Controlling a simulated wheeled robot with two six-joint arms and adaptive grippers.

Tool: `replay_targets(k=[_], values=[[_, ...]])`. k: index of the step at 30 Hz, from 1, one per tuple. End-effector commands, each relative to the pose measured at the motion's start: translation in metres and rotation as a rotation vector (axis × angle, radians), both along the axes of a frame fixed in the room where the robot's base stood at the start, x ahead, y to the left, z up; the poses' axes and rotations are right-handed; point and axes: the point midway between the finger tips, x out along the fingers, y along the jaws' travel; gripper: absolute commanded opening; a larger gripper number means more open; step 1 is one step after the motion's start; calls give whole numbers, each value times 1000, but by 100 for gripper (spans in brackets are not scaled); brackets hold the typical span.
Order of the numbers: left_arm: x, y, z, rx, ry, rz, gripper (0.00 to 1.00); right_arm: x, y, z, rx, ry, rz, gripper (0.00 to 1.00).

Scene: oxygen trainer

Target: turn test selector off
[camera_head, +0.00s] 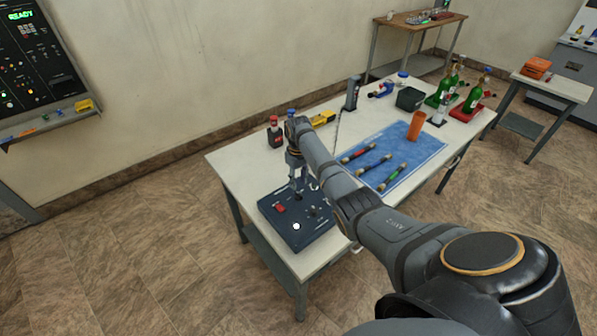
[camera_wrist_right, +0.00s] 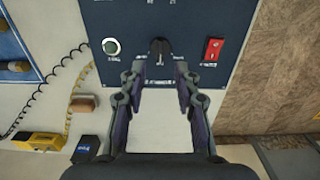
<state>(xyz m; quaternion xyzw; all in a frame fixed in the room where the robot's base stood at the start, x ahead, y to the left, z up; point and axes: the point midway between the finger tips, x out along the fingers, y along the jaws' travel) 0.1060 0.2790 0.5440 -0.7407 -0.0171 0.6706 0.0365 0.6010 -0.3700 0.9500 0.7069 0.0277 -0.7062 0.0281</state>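The dark blue test box (camera_head: 290,236) lies on the near left end of the table. My right gripper (camera_head: 298,183) points down over the box's far edge. In the wrist view the right gripper (camera_wrist_right: 161,70) is open and empty, its fingertips either side of and just short of the knob. I cannot read the knob's setting. My left gripper is not in view.
The table (camera_head: 229,162) also holds a blue mat (camera_head: 425,148) with several coloured tubes, an orange cylinder (camera_head: 416,125), a black bin (camera_head: 409,99) and green bottles (camera_head: 473,96). A yellow tool (camera_head: 322,118) and a red-capped block (camera_head: 274,137) stand behind my arm.

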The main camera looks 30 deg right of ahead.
Motion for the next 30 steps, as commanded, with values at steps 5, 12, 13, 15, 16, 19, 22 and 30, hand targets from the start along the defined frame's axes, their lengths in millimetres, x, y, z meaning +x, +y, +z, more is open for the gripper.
replay_targets(k=[5,12,13,15,16,19,22,30], values=[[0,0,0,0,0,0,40,0,0,39,0,-1,-1,32],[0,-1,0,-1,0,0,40,0,0,59,1,1,-1,32],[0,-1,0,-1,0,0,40,0,0,60,1,1,-1,32],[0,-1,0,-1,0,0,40,0,0,60,1,1,-1,32],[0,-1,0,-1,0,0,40,0,0,60,1,1,-1,32],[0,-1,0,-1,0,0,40,0,0,60,1,1,0,32],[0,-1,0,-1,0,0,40,0,0,59,1,1,0,32],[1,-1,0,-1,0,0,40,-9,6,45,-16,-3,9,32]])
